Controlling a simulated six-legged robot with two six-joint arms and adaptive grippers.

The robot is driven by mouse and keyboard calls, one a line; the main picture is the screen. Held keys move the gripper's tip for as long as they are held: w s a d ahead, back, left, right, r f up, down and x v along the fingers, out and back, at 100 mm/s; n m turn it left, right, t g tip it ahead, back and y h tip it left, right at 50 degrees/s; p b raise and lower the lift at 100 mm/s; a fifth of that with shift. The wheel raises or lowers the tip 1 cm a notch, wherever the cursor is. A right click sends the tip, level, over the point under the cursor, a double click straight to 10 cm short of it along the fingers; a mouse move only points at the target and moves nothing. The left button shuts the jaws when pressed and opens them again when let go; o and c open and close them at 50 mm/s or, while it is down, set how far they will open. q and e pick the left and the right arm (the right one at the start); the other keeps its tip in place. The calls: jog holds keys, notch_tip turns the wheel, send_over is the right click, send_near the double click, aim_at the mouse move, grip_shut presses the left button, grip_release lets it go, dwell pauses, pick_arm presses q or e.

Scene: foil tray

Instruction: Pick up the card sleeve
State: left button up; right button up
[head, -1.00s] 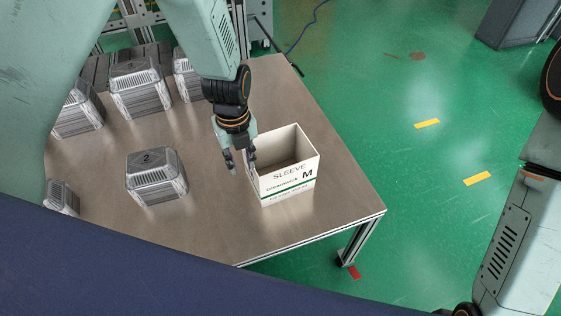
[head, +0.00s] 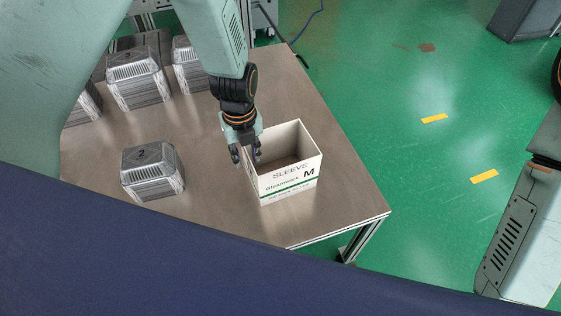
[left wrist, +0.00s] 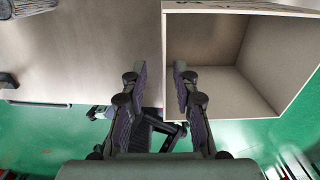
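The card sleeve (head: 290,183) is an open-topped white box with a green stripe, marked SLEEVE and M, standing upright on the steel table near its right edge. My left gripper (head: 246,156) points down at the sleeve's left wall. In the left wrist view the left gripper (left wrist: 163,75) is open, with the edge of the sleeve (left wrist: 240,8) between its two fingers. One finger is on the inner side and one on the outer side. I see gaps beside the wall, so it does not look clamped. My right gripper is not in view.
A lidded foil tray (head: 152,172) marked 2 stands left of the sleeve on the table (head: 222,218). Several more foil trays (head: 137,78) stand at the back left. The table's right edge is close to the sleeve, with green floor (head: 420,180) beyond.

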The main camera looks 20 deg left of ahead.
pick_arm(q)
notch_tip(320, 180, down, 5)
jog(key=shift+w+d+r+b, duration=0.15)
jog(key=shift+b, duration=0.65)
jog(key=shift+r, duration=0.1)
jog(key=shift+c, duration=0.9)
grip_shut()
